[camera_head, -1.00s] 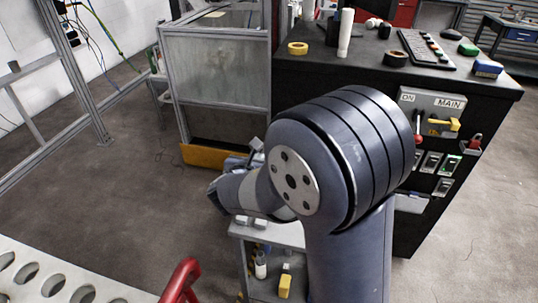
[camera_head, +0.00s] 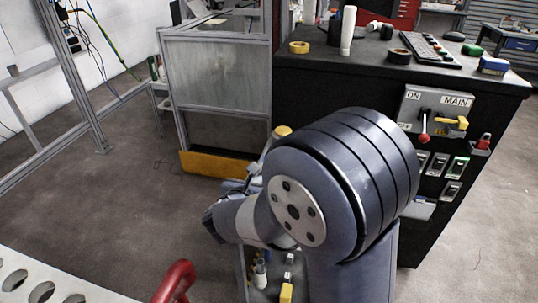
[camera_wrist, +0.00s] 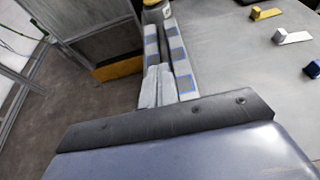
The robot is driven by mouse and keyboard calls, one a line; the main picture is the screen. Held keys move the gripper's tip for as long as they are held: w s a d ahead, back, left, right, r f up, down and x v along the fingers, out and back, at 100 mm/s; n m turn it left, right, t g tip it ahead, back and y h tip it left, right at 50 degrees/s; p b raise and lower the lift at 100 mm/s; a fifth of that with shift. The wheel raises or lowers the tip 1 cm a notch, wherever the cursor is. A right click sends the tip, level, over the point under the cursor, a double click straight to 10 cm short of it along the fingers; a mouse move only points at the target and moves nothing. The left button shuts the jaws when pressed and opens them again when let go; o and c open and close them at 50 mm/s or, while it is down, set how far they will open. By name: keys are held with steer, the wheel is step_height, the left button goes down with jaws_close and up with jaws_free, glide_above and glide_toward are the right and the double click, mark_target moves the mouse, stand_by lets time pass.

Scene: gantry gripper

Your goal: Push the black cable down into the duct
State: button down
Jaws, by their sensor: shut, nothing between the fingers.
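My gripper (camera_wrist: 160,86) shows in the wrist view as two light grey fingers, closed together with nothing between them. They lie near two long grey strips with blue squares (camera_wrist: 178,62) along the edge of a grey surface. I cannot tell whether these strips are the duct. In the head view my arm hides most of the gripper. No black cable can be made out near the fingers. Thin dark and coloured cables (camera_head: 88,38) hang from the wall frame at the upper left of the head view.
A black cabinet (camera_head: 345,88) with a switch panel (camera_head: 436,108) stands right of my arm. A clear-walled enclosure (camera_head: 217,78) with a yellow base (camera_head: 213,165) stands behind it. A red pipe (camera_head: 176,280) and a white perforated panel (camera_head: 80,284) are in front. Floor at left is open.

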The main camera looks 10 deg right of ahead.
steer(key=shift+s+a+f+b, duration=0.15)
steer(key=shift+s+f+b, duration=0.15)
steer(key=shift+f+b, duration=0.55)
steer(key=shift+s+a+f+b, duration=0.1)
steer(key=shift+s+f+b, duration=0.2)
steer(key=shift+f+b, duration=0.5)
steer(key=shift+s+a+f+b, duration=0.15)
steer(key=shift+s+f+b, duration=0.15)
steer(key=shift+f+b, duration=0.5)
steer(key=shift+r+p, duration=0.25)
steer(key=shift+p, duration=0.4)
steer(key=shift+s+a+r+p, duration=0.25)
steer(key=shift+s+r+p, duration=0.4)
steer(key=shift+r, duration=0.1)
steer(key=p+v, duration=0.2)
steer(key=v, duration=0.5)
steer(key=shift+p, duration=0.3)
steer(key=shift+w+f, duration=0.15)
